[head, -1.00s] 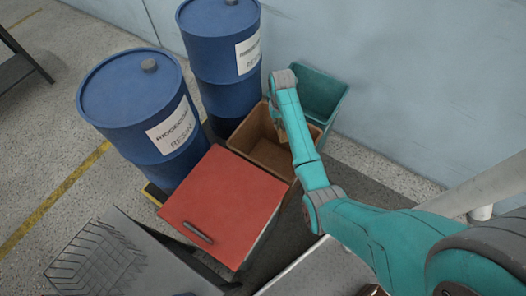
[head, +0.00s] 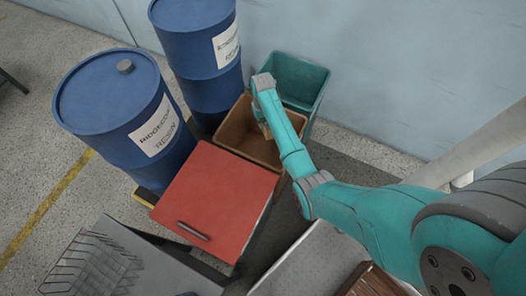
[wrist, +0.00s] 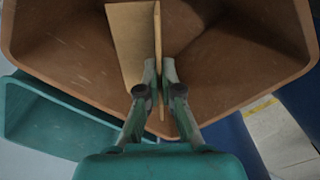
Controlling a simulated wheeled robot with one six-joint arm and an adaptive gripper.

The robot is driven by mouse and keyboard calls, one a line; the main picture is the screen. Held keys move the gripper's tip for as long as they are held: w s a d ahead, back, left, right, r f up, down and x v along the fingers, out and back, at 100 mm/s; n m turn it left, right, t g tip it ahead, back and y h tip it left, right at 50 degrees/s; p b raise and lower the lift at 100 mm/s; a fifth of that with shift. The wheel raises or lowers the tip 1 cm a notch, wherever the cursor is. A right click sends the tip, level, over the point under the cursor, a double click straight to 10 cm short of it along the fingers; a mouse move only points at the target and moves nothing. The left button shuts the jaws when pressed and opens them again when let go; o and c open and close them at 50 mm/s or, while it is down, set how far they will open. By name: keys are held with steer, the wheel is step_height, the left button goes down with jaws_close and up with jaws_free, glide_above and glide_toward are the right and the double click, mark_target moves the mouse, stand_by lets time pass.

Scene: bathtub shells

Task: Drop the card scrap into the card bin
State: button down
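The card scrap is a tan, folded piece (wrist: 130,42) in the wrist view. My gripper (wrist: 160,68) is shut on it, with one finger on each side of its upright edge. The brown bin (head: 229,128), which looks like the card bin, stands in front of the wall in the head view. In the wrist view its inner walls (wrist: 235,65) surround the scrap, so the scrap is over or inside the bin's mouth. How deep it sits is unclear. In the head view my arm hides most of the gripper and scrap.
A teal bin (head: 301,79) stands behind the brown one, near the wall. Two blue drums (head: 128,115) stand to the left. A red-topped cabinet (head: 215,195) is in front of the brown bin. A dark wire rack (head: 90,265) lies at lower left.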

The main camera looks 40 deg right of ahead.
steer(key=c, duration=1.2)
jaws_free()
steer(key=shift+c, duration=0.2)
steer(key=shift+r, duration=0.1)
step_height(320, 180, up, 12)
